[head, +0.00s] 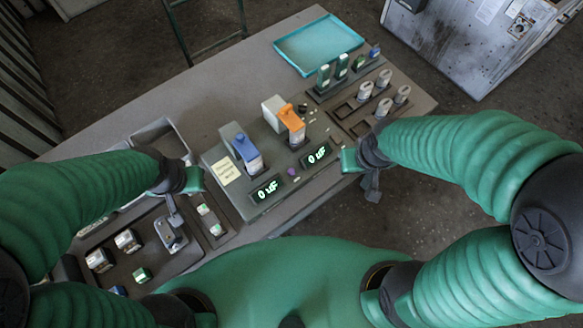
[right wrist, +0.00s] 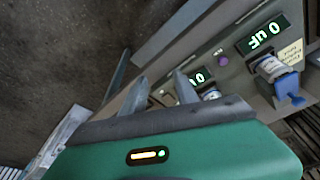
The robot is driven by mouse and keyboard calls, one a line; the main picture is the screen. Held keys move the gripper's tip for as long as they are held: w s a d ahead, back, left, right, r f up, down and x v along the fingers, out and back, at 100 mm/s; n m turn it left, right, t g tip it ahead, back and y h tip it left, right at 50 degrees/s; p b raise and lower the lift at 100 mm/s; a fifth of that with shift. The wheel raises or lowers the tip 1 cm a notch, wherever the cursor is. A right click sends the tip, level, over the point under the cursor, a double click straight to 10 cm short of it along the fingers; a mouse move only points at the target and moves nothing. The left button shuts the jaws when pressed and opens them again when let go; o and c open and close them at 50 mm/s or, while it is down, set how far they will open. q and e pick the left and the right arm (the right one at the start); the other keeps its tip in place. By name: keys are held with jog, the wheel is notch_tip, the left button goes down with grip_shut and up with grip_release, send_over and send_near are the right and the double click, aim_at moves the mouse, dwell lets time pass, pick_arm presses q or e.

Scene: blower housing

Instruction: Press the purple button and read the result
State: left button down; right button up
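The purple button (head: 291,171) is small and round and sits on the grey test unit (head: 232,196) between two lit displays. The left display (head: 265,188) and right display (head: 316,155) both read 0 uF. In the right wrist view the button (right wrist: 223,60) shows to the right of my fingers, apart from them. My right gripper (right wrist: 162,76) is open and empty, near the table's front edge to the right of the unit. My left gripper (head: 174,212) is above the parts at the left of the table; its finger gap is unclear.
A blue clamp (head: 243,145) and an orange clamp (head: 291,122) stand on the unit behind the displays, beside a yellow note (head: 225,171). Racks of cylindrical parts (head: 365,90) and a teal tray (head: 318,45) lie to the right and back.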

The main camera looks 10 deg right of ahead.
grip_shut()
dwell(1.5)
